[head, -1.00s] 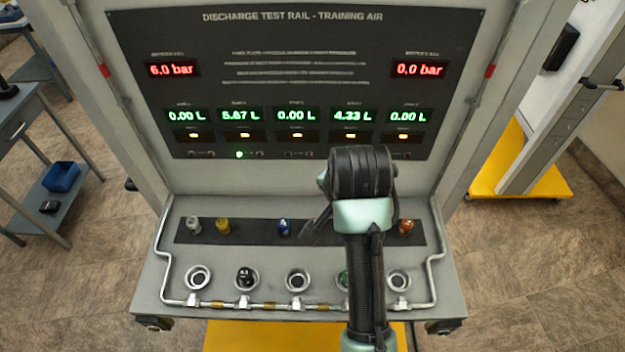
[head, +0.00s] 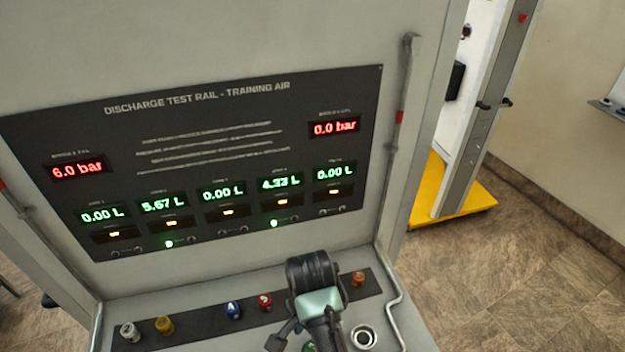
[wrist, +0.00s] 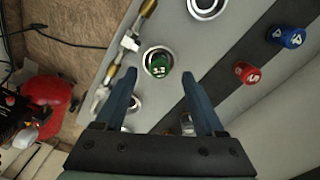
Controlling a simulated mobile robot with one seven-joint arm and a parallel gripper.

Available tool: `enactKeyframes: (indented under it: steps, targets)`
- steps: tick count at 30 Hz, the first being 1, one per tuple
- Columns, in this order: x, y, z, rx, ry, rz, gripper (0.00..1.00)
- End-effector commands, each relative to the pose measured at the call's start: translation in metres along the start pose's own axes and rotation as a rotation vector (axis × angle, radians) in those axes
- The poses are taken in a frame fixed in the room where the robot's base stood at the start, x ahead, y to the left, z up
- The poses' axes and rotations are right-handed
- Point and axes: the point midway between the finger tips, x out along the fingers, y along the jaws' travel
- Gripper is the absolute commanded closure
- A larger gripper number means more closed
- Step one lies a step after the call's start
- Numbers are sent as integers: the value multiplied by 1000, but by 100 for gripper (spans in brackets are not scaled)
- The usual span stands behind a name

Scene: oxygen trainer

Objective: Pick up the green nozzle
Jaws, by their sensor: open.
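The green nozzle (wrist: 159,65) sits in a ringed socket on the grey shelf in the wrist view, with a pale mark on its top. In the head view only a sliver of green (head: 308,347) shows at the bottom edge beside my arm. My gripper (wrist: 160,79) is open, with its two blue fingers pointing toward the nozzle. In the wrist picture the nozzle lies between the fingertips and just beyond them. Nothing is held. I cannot tell the height gap between the fingertips and the nozzle.
A red nozzle (wrist: 247,73) and a blue nozzle (wrist: 286,36) stand on the dark strip, right of my fingers. An orange nozzle (head: 358,279) and a yellow nozzle (head: 164,325) stand there too. A metal pipe (head: 396,290) edges the shelf. An empty socket (head: 363,337) lies right of my arm.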

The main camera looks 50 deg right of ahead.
Motion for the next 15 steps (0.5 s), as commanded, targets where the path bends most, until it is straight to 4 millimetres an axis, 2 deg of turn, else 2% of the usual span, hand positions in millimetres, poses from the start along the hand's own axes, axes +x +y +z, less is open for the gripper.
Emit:
enactKeyframes:
  steps: [9, 15]
  targets:
    - [38, 2, -2, -1, -2, 4, 29]
    - [50, 1, -2, -1, -1, 0, 29]
